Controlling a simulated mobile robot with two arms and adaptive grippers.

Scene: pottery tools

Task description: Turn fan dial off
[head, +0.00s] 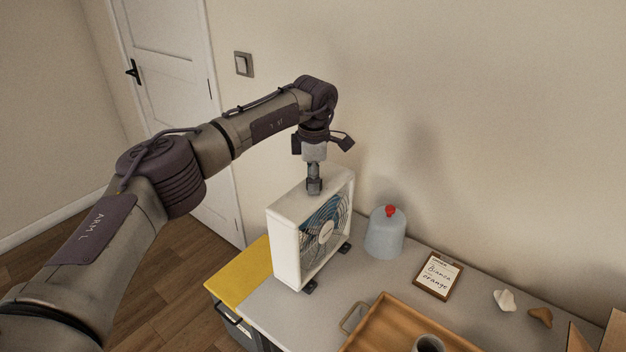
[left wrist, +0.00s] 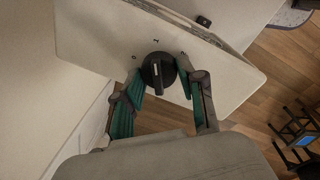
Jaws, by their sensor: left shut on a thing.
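The white box fan (head: 289,247) stands upright on the grey table, its blue-bladed grille facing right. Its top panel (left wrist: 105,35) fills much of the left wrist view and carries a round black dial (left wrist: 158,72) with a raised grip bar and small printed numbers around it. My left gripper (head: 314,188) points straight down onto the fan's top. In the left wrist view its two fingers (left wrist: 160,88) with green pads sit on either side of the dial, shut on it. In the head view the gripper hides the dial. My right gripper is not in view.
A grey-blue dome with a red knob (head: 385,234) stands right of the fan. A clipboard (head: 438,276), a wooden tray (head: 395,325) with a cup (head: 428,343), and small shell-like pieces (head: 505,300) lie farther right. A wall switch (head: 244,64) is behind my arm.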

